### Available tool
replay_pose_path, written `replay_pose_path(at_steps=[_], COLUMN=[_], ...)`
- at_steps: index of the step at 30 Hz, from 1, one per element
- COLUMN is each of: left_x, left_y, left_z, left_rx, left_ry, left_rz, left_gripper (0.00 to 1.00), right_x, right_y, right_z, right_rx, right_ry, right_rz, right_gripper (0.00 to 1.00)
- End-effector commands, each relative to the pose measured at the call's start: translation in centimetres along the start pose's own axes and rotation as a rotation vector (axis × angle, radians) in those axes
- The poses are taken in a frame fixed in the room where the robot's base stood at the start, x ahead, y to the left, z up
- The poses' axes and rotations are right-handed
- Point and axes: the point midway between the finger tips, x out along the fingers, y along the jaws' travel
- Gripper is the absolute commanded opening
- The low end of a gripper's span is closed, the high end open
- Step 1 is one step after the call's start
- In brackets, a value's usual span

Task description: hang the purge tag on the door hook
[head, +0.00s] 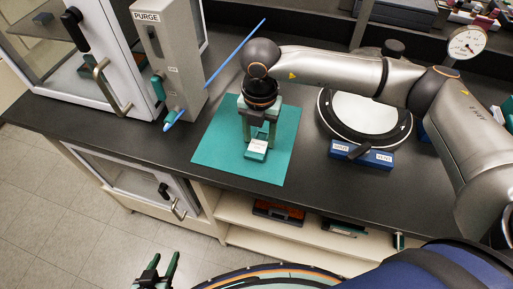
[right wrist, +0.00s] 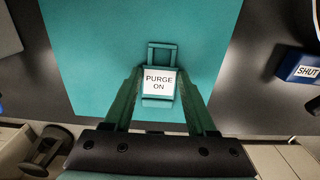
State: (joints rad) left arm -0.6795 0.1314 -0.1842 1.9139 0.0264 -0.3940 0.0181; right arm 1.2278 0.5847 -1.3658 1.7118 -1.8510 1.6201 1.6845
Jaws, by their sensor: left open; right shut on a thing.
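The purge tag (head: 257,149) is a small teal piece with a white label and an open loop at its far end. In the right wrist view the label on the tag (right wrist: 159,84) reads PURGE ON. My right gripper (head: 257,138) is shut on the tag, one finger at each side, over the teal mat (head: 220,150). I cannot tell whether the tag touches the mat. A black fitting (head: 75,30) is on the upper glass door and another (head: 164,190) on the lower door; which is the door hook is unclear. My left gripper (head: 158,268) is open and empty, low in front of the bench.
A grey PURGE box (head: 175,60) with a blue tube stands left of the mat. A white round plate (head: 362,115) and a blue SHUT block (head: 360,154) are to the right. Door handles (head: 112,88) stick out at left. Bare black bench lies between box and mat.

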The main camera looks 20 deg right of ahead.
Motion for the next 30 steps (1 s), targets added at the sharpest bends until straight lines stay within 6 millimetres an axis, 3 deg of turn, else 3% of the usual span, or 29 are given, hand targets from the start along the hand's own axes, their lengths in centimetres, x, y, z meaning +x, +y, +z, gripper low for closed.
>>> replay_pose_path(at_steps=[1, 9, 20, 26, 30], left_x=[0.0, 0.0, 0.0, 0.2, 0.6], left_y=[0.0, 0.0, 0.0, 0.0, -0.1], left_z=[0.0, 0.0, 0.0, 0.1, 0.6], left_rx=[0.000, 0.000, 0.000, 0.000, 0.000], left_ry=[0.000, 0.000, 0.000, 0.000, 0.001], left_rz=[0.000, 0.000, 0.000, 0.000, 0.000], left_gripper=[0.50, 0.50, 0.50, 0.50, 0.50], right_x=[0.0, 0.0, -0.7, -3.3, -5.9], right_y=[0.0, 0.0, 0.1, 0.1, 2.0], right_z=[0.0, 0.0, 0.0, 0.1, -1.6], right_rx=[0.000, 0.000, 0.000, 0.001, -0.006], right_ry=[0.000, 0.000, 0.000, -0.002, -0.004], right_rz=[0.000, 0.000, 0.002, 0.003, 0.006], right_gripper=[0.33, 0.04, 0.04, 0.04, 0.04])
